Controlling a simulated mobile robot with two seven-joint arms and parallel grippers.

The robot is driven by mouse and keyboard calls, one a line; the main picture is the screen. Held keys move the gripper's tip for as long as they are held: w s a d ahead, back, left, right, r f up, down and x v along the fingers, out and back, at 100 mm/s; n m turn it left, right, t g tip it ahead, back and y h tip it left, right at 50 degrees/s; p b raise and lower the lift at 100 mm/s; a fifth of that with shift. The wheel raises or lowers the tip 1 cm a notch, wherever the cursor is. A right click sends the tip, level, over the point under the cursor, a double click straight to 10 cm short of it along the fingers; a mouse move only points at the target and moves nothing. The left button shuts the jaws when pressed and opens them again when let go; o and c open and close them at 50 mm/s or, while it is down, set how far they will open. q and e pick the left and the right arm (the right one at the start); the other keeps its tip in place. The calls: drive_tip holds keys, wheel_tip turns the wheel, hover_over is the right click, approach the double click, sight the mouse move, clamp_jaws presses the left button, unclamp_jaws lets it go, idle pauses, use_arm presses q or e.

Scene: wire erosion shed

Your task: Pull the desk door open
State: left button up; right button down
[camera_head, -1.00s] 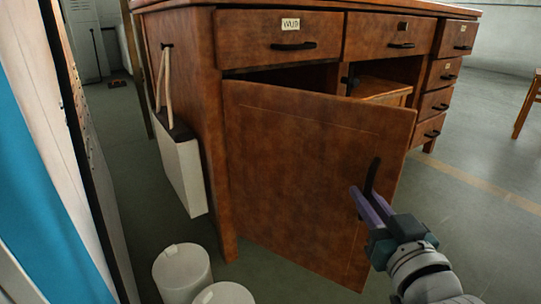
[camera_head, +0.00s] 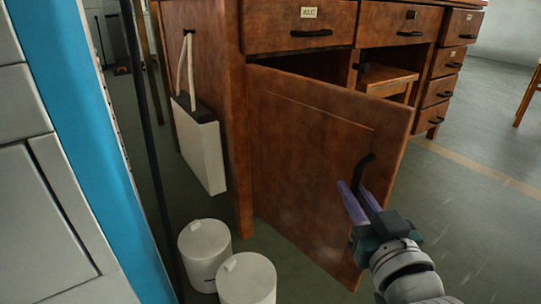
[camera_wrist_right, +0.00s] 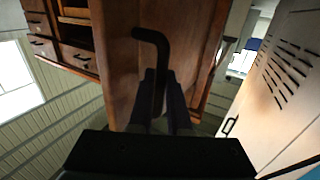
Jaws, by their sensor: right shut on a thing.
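The brown wooden desk (camera_head: 228,110) stands in the middle of the head view. Its door (camera_head: 310,160) is hinged on the left and swung well open toward me, showing a dark gap above it. My right gripper (camera_head: 360,200) is shut on the black door handle (camera_head: 366,170) near the door's free edge. In the right wrist view the handle (camera_wrist_right: 150,36) bends down between the two fingers (camera_wrist_right: 160,95). My left gripper is not in view.
Two white lidded bins (camera_head: 247,280) stand on the floor at the desk's left corner. A white bag (camera_head: 200,145) hangs on the desk's side. A blue and grey cabinet (camera_head: 80,120) fills the left.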

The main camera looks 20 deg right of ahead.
drive_tip(key=c, duration=1.3)
unclamp_jaws()
drive_tip(key=shift+f, duration=0.1)
drive_tip(key=o, duration=0.4)
drive_tip(key=shift+w+a, duration=0.15)
drive_tip(key=shift+o, duration=0.2)
drive_tip(key=shift+s, duration=0.25)
drive_tip(key=p+v, duration=0.3)
drive_tip(key=v, duration=0.6)
drive_tip(key=shift+s+p, duration=0.3)
drive_tip(key=shift+p, duration=0.1)
drive_tip(key=shift+a, duration=0.1)
